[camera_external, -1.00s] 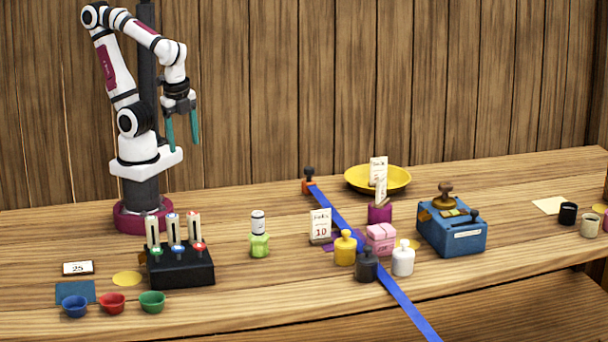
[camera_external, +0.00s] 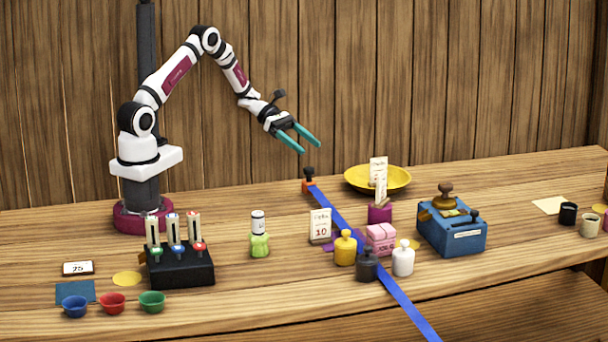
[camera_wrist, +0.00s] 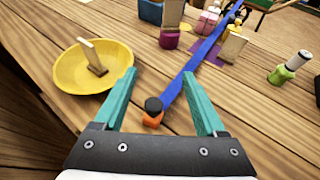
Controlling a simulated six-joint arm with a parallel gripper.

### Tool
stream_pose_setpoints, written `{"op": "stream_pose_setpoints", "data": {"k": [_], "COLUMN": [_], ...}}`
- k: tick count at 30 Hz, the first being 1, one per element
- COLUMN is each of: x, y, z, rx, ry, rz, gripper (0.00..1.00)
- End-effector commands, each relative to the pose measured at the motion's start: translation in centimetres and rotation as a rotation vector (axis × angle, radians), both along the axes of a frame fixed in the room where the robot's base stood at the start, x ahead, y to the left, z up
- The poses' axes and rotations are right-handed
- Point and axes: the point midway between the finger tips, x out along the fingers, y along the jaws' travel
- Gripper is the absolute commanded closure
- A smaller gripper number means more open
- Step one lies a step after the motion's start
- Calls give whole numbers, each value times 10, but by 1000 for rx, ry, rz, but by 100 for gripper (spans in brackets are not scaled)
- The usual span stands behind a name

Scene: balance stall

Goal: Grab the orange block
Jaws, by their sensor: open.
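The orange block (camera_external: 308,186) sits on the table at the far end of the blue strip (camera_external: 365,240), with a black knob on top. In the wrist view the orange block (camera_wrist: 152,119) shows between my two fingers, beyond the gripper body. My gripper (camera_external: 309,145) is open and empty, with teal fingers, in the air above and slightly left of the block. In the wrist view my gripper (camera_wrist: 165,84) has its fingers spread wide on both sides of the block, not touching it as far as I can tell.
A yellow dish (camera_external: 400,182) with a card standing in it is just right of the block. A white card (camera_external: 320,226), a purple holder (camera_external: 380,212), pink block (camera_external: 381,238) and small weights stand nearer the front. A blue box (camera_external: 452,235) is further right.

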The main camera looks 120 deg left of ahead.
Motion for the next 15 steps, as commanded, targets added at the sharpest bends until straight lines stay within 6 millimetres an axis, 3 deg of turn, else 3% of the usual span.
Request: {"op": "stream_pose_setpoints", "data": {"k": [12, 15], "x": [-4, 18], "y": [6, 1], "z": [-74, -82], "rx": [-20, -18], "ry": [-6, -5], "rz": [30, 25], "gripper": [27, 27]}}
